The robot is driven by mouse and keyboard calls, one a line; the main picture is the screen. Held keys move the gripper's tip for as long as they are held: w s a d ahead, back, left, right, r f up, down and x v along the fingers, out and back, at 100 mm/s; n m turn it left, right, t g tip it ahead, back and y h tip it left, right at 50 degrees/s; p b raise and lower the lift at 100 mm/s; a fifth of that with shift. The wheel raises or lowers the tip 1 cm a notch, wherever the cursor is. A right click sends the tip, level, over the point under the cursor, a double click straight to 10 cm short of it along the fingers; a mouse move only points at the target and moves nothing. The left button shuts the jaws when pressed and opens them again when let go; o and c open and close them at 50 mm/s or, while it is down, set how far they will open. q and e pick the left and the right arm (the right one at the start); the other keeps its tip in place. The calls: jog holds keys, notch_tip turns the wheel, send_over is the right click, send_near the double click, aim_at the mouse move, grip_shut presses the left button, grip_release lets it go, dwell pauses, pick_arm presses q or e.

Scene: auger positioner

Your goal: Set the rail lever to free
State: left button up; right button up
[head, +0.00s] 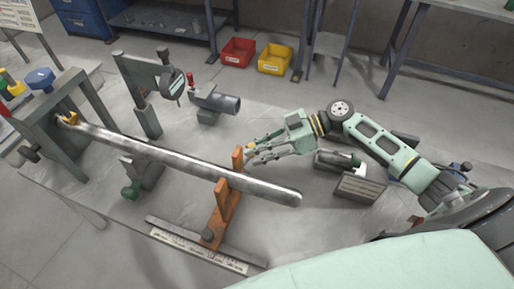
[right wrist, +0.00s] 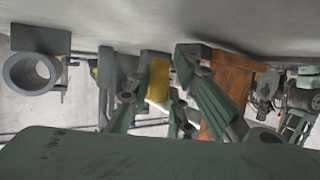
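My right gripper (head: 252,155) comes in from the right, just right of the upright of the orange rest (head: 222,212) that carries the long grey bar (head: 175,155). Its fingers look apart. A small yellow piece (head: 250,147) shows at the fingertips. In the right wrist view a yellow block (right wrist: 158,80) appears in the gap between the fingers, with the orange rest (right wrist: 228,85) beside them. I cannot tell whether the yellow piece is the rail lever or whether a finger touches it. The scaled rail (head: 195,247) runs below the rest. My left gripper is not in view.
A vise-like part with a red handle (head: 190,80) and a dark cylinder (head: 228,104) stands behind the bar. A grey ribbed block (head: 360,187) lies under my right arm. Red (head: 238,52) and yellow (head: 275,58) bins sit farther back. A green knob (head: 130,192) is front left.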

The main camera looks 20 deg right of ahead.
jog(key=shift+o, duration=1.4)
jog(key=v, duration=1.2)
